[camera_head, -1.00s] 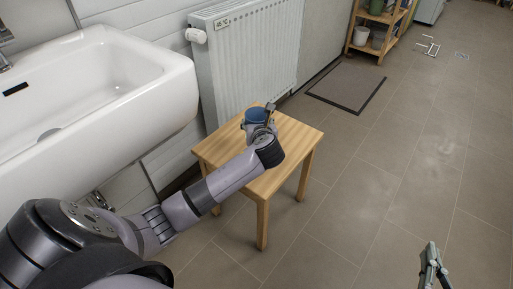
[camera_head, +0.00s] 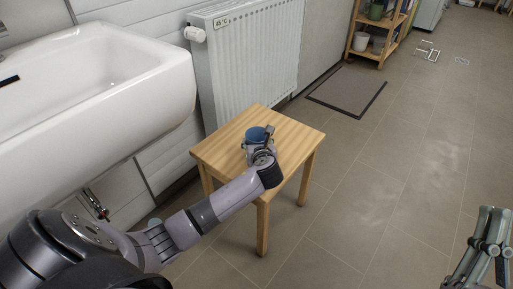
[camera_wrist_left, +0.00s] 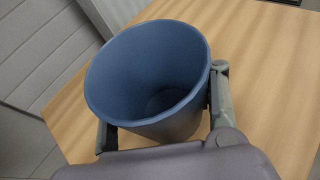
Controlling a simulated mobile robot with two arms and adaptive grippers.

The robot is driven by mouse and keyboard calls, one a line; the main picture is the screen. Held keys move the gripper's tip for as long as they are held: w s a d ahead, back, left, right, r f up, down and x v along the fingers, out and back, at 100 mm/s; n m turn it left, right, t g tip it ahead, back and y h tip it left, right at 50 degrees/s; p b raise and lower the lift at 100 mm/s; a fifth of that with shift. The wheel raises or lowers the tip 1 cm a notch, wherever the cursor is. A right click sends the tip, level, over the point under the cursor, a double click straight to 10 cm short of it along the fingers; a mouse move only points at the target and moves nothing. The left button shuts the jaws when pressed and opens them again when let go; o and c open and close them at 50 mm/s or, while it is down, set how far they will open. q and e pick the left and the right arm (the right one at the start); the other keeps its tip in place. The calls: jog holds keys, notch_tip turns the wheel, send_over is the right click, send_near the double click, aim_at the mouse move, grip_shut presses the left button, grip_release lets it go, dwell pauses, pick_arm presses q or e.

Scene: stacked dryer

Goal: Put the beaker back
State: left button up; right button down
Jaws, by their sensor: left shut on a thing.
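The blue beaker (camera_head: 257,133) is at the wooden stool (camera_head: 231,139), over its top. In the left wrist view the empty beaker (camera_wrist_left: 150,72) has its open mouth towards the camera. My left gripper (camera_head: 262,149) is shut on it, and in the wrist view the fingers (camera_wrist_left: 163,122) lie against opposite sides of its wall. The beaker's base is hidden, so I cannot tell if it touches the wood. My right gripper (camera_head: 493,220) is at the lower right over the floor, apart from the stool. Its jaw opening is unclear.
A white sink (camera_head: 105,90) is at the left. A white radiator (camera_head: 250,60) stands on the wall behind the stool. A dark-edged mat (camera_head: 346,89) and a wooden shelf (camera_head: 378,40) are farther back. The tiled floor right of the stool is clear.

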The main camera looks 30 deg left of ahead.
pick_arm(q)
jog(key=shift+f, duration=0.65)
pick_arm(e)
jog(key=shift+s+d+r+t+y, duration=0.15)
jog(key=shift+s+r+t+y, duration=0.35)
jog(key=shift+s+r+t, duration=0.45)
pick_arm(q)
jog(key=shift+f, duration=0.2)
pick_arm(e)
jog(key=shift+g, duration=0.25)
pick_arm(q)
jog(key=o, duration=1.1)
jog(key=shift+o, duration=0.2)
pick_arm(e)
jog(key=shift+f, duration=0.1)
pick_arm(q)
jog(key=shift+r, duration=0.15)
